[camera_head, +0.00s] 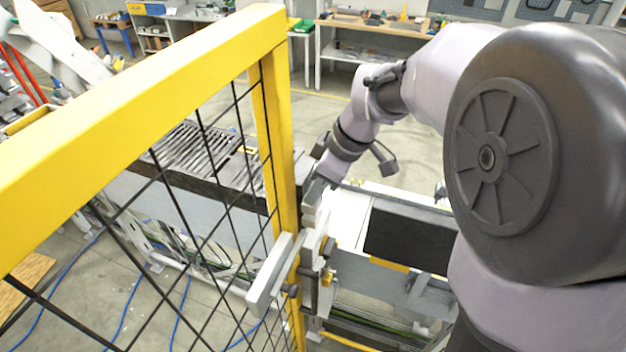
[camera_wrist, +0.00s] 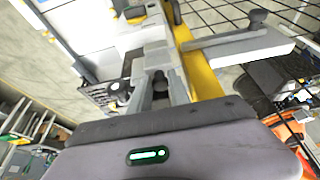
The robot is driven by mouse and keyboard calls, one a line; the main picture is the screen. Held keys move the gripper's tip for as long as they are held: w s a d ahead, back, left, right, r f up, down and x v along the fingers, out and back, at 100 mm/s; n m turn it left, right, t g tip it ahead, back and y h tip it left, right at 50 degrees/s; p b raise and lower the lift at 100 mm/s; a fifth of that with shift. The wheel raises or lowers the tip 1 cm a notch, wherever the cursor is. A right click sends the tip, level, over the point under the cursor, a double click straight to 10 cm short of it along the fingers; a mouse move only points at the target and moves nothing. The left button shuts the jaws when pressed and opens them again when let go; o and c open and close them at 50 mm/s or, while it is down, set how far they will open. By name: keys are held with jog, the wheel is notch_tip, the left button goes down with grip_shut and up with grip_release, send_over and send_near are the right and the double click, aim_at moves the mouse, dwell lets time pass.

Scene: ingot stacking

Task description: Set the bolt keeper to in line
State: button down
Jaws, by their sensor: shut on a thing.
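The yellow post of a mesh gate (camera_head: 280,150) stands at the middle of the head view. A light grey bar with a dark knob (camera_head: 270,275) crosses it low down and shows at the upper right of the wrist view (camera_wrist: 245,44). Beside the post is a cluster of grey latch parts; the upright light grey piece at its top, which I take for the bolt keeper (camera_head: 311,215), meets my gripper (camera_head: 316,188). In the wrist view my gripper (camera_wrist: 160,95) is shut on this grey piece (camera_wrist: 177,78). Its alignment with the bar is unclear.
The gate's yellow top rail (camera_head: 140,110) and black mesh fill the left. Behind them is a conveyor with dark slats (camera_head: 195,150). A dark panel (camera_head: 408,235) is right of the latch. Benches (camera_head: 370,30) stand at the back, with open floor before them.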

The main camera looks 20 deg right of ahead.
notch_tip(320, 180, down, 2)
jog(key=b, duration=0.2)
jog(key=shift+f+b, duration=0.1)
jog(key=shift+b, duration=0.25)
jog(key=shift+r, duration=0.2)
jog(key=c, duration=1.2)
grip_release()
jog(key=shift+r, duration=0.1)
jog(key=p+v, duration=0.3)
jog(key=v, duration=1.4)
jog(key=shift+r, duration=0.2)
